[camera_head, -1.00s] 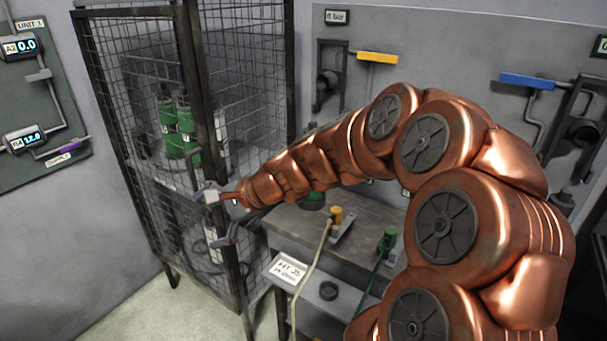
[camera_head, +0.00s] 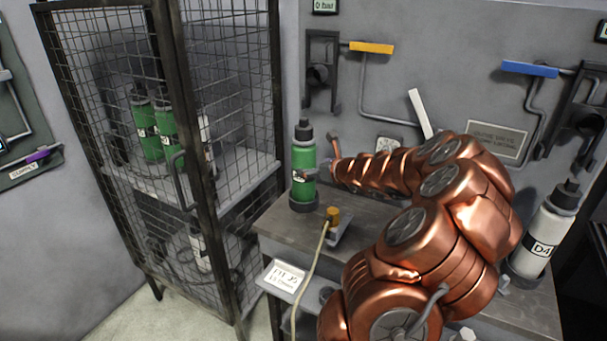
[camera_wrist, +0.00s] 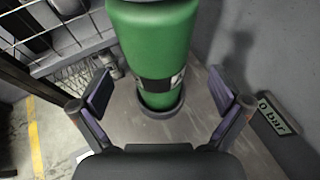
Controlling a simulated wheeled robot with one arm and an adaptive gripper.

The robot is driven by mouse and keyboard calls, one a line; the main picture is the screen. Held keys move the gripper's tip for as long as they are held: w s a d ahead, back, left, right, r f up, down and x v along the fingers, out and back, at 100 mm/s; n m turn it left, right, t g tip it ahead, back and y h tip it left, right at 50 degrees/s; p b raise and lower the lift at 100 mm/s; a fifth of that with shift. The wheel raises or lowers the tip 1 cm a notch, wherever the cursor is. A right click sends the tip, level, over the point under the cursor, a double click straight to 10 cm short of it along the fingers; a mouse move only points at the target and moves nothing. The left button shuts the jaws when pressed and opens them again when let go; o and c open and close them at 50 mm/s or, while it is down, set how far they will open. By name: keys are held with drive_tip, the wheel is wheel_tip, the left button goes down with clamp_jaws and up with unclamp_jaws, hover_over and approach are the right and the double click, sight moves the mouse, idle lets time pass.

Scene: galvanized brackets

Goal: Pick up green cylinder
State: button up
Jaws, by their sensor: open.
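A green cylinder (camera_head: 303,165) with a black cap and a dark label band stands upright on the grey workbench (camera_head: 285,228), in a dark ring at its base. My gripper (camera_head: 318,165) is at the right side of the cylinder in the head view. In the wrist view the green cylinder (camera_wrist: 158,50) rises ahead between the two open fingers of my gripper (camera_wrist: 160,95), with a gap on each side. The fingers do not appear to touch it. Its top is cut off in the wrist view.
A wire mesh cage (camera_head: 165,45) at the left holds several other green cylinders (camera_head: 155,128). A white cylinder (camera_head: 540,235) stands at the bench's right. Valves with a yellow handle (camera_head: 371,47) and blue handle (camera_head: 530,68) are on the wall.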

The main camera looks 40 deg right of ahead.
drive_tip(key=shift+x, duration=2.8)
drive_tip(key=shift+w+a+r, duration=0.1)
drive_tip(key=shift+a, duration=0.05)
drive_tip(key=shift+c, duration=0.4)
drive_tip(key=c, duration=1.7)
